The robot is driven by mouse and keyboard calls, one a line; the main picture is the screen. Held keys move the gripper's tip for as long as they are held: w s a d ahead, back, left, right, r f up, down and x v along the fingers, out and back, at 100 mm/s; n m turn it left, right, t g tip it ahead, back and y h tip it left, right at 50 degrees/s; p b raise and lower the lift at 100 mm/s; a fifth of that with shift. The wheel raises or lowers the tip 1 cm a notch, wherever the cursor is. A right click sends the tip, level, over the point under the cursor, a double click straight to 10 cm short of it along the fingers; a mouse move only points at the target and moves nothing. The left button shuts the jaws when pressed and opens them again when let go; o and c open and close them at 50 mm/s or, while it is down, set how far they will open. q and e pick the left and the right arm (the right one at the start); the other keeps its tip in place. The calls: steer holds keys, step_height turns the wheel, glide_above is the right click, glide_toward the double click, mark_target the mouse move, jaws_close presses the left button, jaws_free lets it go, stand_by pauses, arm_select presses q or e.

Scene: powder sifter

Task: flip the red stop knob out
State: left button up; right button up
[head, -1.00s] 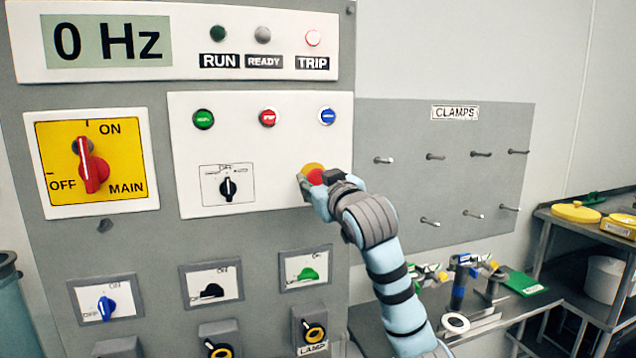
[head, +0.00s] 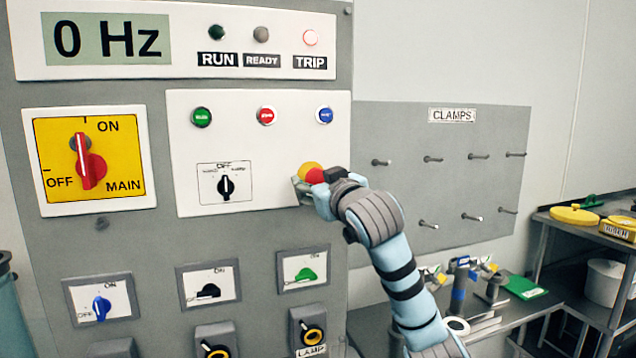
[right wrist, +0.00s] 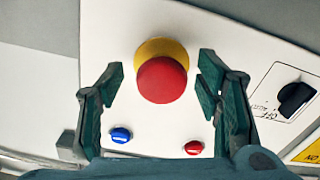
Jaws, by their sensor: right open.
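The red stop knob (right wrist: 162,81) is a round mushroom head in front of a yellow disc (right wrist: 158,50) on a white panel. In the head view the knob (head: 314,176) shows only in part behind my right gripper (head: 310,186). In the right wrist view my right gripper (right wrist: 160,82) is open, with one finger on each side of the knob and a visible gap on both sides. I cannot tell the exact depth of the fingertips relative to the knob. My left gripper is not in view.
Green, red and blue push buttons (head: 325,115) sit above the knob. A black selector switch (head: 226,186) is to its left. A red main switch (head: 88,163) is further left. A clamp board (head: 440,170) with pegs hangs at the right, above a cluttered bench.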

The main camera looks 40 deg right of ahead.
steer(key=v, duration=1.2)
steer(key=shift+d, duration=0.1)
